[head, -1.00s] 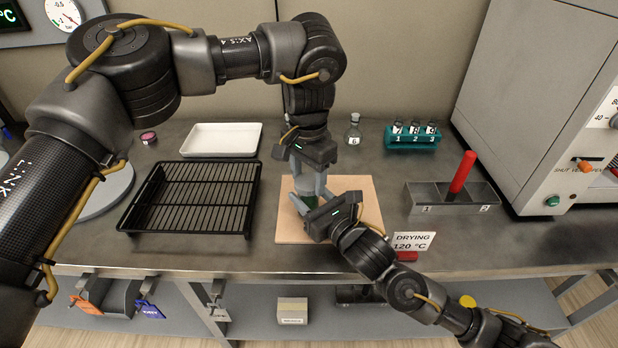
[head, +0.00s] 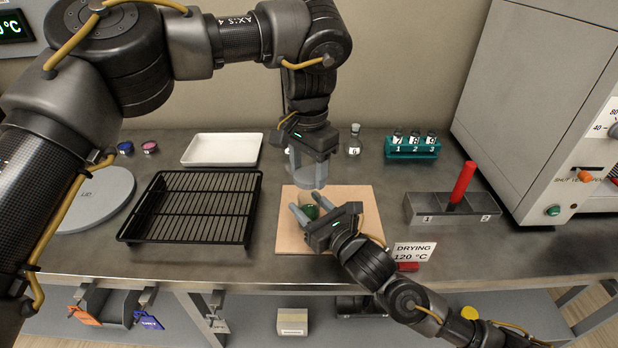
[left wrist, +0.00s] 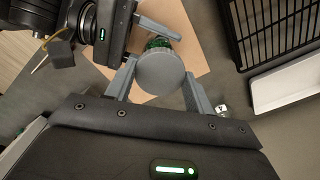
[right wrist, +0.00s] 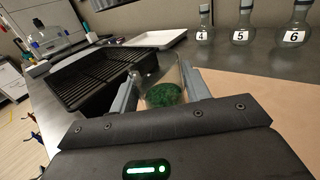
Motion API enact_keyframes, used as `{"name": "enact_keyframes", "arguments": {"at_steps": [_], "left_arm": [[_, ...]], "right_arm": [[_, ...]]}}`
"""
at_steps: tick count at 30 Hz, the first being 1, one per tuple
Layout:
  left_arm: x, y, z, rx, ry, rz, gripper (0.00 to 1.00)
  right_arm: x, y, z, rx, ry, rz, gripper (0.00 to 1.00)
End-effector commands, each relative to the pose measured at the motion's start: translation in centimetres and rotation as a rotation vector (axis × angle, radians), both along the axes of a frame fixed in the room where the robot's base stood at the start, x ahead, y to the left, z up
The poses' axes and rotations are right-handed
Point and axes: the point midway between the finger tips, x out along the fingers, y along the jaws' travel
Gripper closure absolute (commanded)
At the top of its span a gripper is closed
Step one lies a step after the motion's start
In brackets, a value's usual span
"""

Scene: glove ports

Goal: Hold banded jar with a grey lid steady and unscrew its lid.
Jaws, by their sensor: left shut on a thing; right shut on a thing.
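The jar (head: 312,212) is clear glass with green contents and stands over the tan board in the head view. In the right wrist view the jar (right wrist: 165,94) sits between the fingers of my right gripper (head: 309,208), which is shut on it from the side. The round grey lid (left wrist: 162,72) is between the fingertips of my left gripper (head: 306,178), which is shut on it above the jar. The lid appears raised clear of the jar. A green part of the jar (left wrist: 158,43) shows past the lid's edge in the left wrist view. Fingers hide much of the jar.
The tan board (head: 345,240) lies under both grippers. A black wire rack (head: 195,205) and white tray (head: 222,149) are to its left. A divided grey box (head: 430,207) with a red handle and a drying sign (head: 412,251) are to its right. A flask (head: 354,142) stands behind.

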Motion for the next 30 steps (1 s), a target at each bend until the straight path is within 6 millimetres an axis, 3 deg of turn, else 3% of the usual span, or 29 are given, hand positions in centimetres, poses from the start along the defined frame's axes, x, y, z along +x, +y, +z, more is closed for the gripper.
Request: {"name": "enact_keyframes", "arguments": {"at_steps": [8, 9, 15, 24, 30], "left_arm": [[0.0, 0.0, 0.5, 0.0, 0.001, 0.0, 0.74], [0.0, 0.0, 0.5, 0.0, 0.001, 0.0, 0.74], [0.0, 0.0, 0.5, 0.0, 0.001, 0.0, 0.74], [0.0, 0.0, 0.4, 0.0, 0.001, 0.0, 0.74], [0.0, 0.0, 0.2, 0.0, 0.001, 0.0, 0.74]], "right_arm": [[0.0, 0.0, 0.0, 0.001, -0.001, 0.0, 1.0], [0.0, 0.0, 0.0, 0.001, -0.001, 0.0, 0.52], [0.0, 0.0, 0.1, 0.001, -0.001, 0.0, 0.27], [-0.2, -0.2, 0.0, 0.001, -0.001, 0.0, 0.27], [-2.4, -1.8, -0.1, 0.001, 0.001, 0.001, 0.27]]}}
